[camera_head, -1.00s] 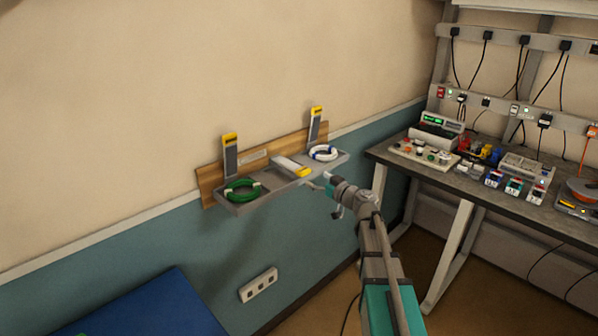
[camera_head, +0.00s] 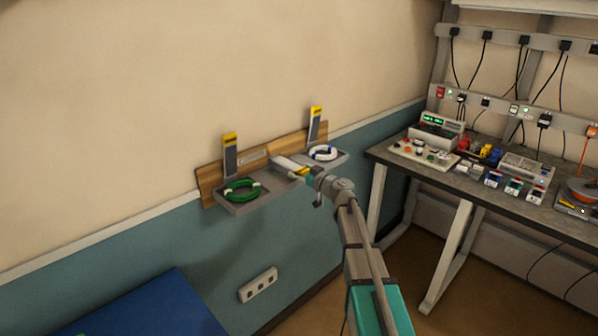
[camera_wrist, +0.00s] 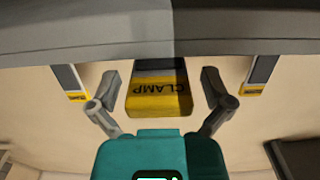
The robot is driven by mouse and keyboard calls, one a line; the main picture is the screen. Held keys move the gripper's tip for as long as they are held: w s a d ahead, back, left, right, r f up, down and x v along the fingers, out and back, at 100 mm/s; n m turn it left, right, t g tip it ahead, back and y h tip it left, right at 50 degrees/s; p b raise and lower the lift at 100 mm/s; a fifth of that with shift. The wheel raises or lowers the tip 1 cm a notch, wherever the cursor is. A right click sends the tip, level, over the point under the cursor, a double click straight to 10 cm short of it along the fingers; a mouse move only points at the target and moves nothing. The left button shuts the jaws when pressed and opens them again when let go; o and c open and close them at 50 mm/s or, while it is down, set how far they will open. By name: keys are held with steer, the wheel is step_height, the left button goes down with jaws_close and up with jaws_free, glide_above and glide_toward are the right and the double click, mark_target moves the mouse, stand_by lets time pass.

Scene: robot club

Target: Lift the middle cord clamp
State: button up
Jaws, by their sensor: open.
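The middle cord clamp (camera_head: 288,163) is a grey lever with a yellow end, lying lowered and pointing out from the wall board between two upright clamps. In the wrist view, which is upside down, its yellow end marked CLAMP (camera_wrist: 158,101) lies between my fingers. My gripper (camera_head: 309,176) is open, with one finger on each side of that end and a visible gap at both sides. I cannot tell how deep the fingers reach along it. In the head view my gripper partly hides the yellow end.
The left clamp (camera_head: 230,158) and right clamp (camera_head: 315,122) stand upright. A workbench (camera_head: 380,155) with instruments stands to the right.

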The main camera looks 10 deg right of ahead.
steer(key=c, duration=1.3)
steer(key=shift+r, duration=0.1)
